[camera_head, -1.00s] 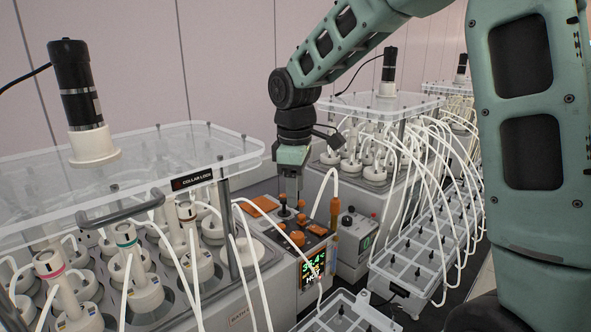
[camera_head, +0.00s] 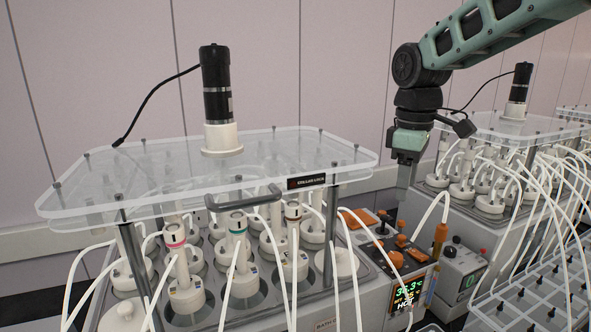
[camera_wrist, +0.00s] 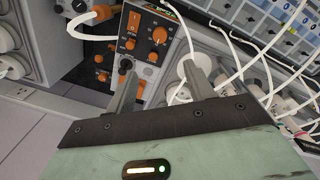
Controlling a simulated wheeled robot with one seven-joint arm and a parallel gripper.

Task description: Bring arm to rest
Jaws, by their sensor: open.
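My gripper (camera_head: 404,178) hangs pointing down from my green arm, above and behind the control box of the near reactor bath. It is empty. In the wrist view its two grey fingers (camera_wrist: 158,92) stand apart, with the control panel (camera_wrist: 146,40) and its orange knobs beyond them. The control box (camera_head: 385,240) has a lit display (camera_head: 408,292), orange knobs and small black levers. I cannot tell from the head view how far the fingertips are above the box.
The near reactor bath has a clear lid (camera_head: 120,180) with a black motor (camera_head: 216,85) on top, and several white-capped bottles below. White tubes arch close to the gripper. A second bath (camera_head: 480,215) stands at the right, with clear racks (camera_head: 530,290) in front. Space above the lids is open.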

